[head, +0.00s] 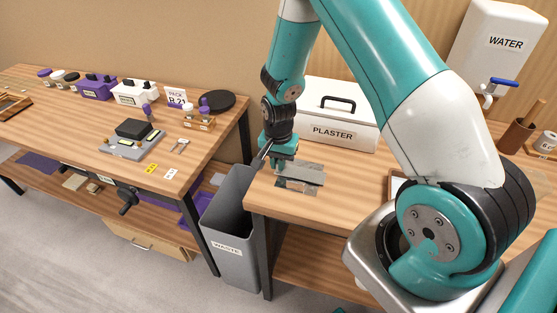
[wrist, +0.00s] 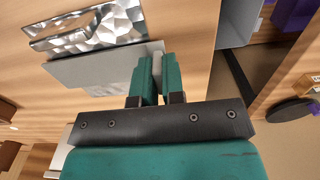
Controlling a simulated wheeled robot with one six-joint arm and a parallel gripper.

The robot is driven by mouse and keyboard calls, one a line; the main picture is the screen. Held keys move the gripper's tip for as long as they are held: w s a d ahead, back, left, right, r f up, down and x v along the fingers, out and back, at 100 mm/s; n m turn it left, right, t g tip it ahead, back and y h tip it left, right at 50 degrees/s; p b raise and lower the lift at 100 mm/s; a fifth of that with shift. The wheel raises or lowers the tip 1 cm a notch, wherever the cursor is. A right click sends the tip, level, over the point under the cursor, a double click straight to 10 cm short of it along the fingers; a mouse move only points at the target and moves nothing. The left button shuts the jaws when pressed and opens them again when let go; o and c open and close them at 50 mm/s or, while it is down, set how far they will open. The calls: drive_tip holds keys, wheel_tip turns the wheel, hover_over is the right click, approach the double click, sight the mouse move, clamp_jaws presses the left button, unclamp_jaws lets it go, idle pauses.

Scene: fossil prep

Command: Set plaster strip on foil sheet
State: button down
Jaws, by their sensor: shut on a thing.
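The plaster strip is a flat, plain grey rectangle (head: 303,171), with one end at my gripper (head: 279,163). In the wrist view my gripper (wrist: 156,80) has its teal fingers closed on that end, and the strip (wrist: 98,70) stretches to the left. The foil sheet (head: 297,187) is shiny and crumpled and lies on the wooden bench, on the front side of the strip in the head view. In the wrist view the foil (wrist: 110,28) shows just beyond the strip's long edge. I cannot tell whether the strip touches the foil.
A white plaster box (head: 355,135) stands behind the strip. A grey waste bin (head: 232,225) stands in the gap left of the bench (head: 290,207). A water tank (head: 497,45) is at the right. The left table (head: 80,125) holds jars, boxes and tools.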

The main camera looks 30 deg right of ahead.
drive_tip(key=shift+f, duration=0.25)
drive_tip(key=c, duration=1.2)
unclamp_jaws()
drive_tip(key=shift+r, duration=0.1)
drive_tip(key=shift+r, duration=0.15)
wheel_tip(320, 180, up, 12)
drive_tip(key=b, duration=0.3)
drive_tip(key=s+a+r+n+y, duration=0.1)
drive_tip(key=s+a+r+n, duration=0.35)
drive_tip(key=a+r, duration=0.2)
drive_tip(key=s+a+r+n+y, duration=0.1)
drive_tip(key=s+a+r+n, duration=0.1)
drive_tip(key=s, duration=0.4)
drive_tip(key=s+a+r+n+y, duration=0.1)
drive_tip(key=s+a+r+n, duration=0.2)
drive_tip(key=s+a+n, duration=0.2)
drive_tip(key=s+a+r+n+y, duration=0.1)
drive_tip(key=s+a+r+n, duration=0.2)
drive_tip(key=s+n, duration=0.3)
drive_tip(key=shift+s+a, duration=0.45)
drive_tip(key=shift+s, duration=0.1)
